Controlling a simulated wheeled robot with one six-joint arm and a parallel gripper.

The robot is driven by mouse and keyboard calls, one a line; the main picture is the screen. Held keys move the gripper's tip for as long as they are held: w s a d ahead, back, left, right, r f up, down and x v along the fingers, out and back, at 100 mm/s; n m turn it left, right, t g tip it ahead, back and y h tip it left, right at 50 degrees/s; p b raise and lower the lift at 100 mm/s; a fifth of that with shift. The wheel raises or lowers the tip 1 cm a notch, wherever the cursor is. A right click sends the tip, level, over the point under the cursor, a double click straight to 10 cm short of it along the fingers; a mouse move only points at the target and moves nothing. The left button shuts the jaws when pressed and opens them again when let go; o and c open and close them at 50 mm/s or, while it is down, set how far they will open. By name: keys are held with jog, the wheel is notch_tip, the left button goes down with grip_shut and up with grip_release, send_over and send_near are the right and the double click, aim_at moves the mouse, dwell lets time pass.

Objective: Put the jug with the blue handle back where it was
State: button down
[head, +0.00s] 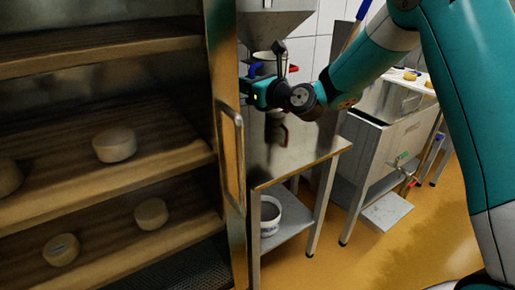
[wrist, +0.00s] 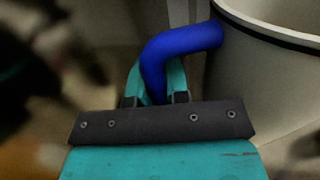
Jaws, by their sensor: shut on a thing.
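The jug (wrist: 262,80) is pale, with a dark line around its rim, and fills the right of the wrist view. Its blue handle (wrist: 185,42) runs between my gripper's fingers (wrist: 156,85), and my gripper is shut on it. In the head view the jug's pale rim (head: 264,55) shows in front of the steel hopper, with the blue handle (head: 254,69) just above my gripper (head: 248,83). The jug's lower part is hidden behind my gripper. I cannot tell whether the jug touches anything below.
A steel bench (head: 305,166) stands below my gripper, with a white pot (head: 270,228) on its lower shelf. A steel vat (head: 385,142) is at right.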

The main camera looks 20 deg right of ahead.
notch_tip(320, 180, down, 18)
jog(key=b, duration=0.4)
jog(key=shift+d+f, duration=0.1)
jog(key=shift+f, duration=0.1)
jog(key=shift+f, duration=0.2)
jog(key=c, duration=1.1)
grip_release()
jog(key=shift+r, duration=0.2)
jog(key=b+v, duration=1)
jog(key=v, duration=0.2)
jog(key=shift+b, duration=0.35)
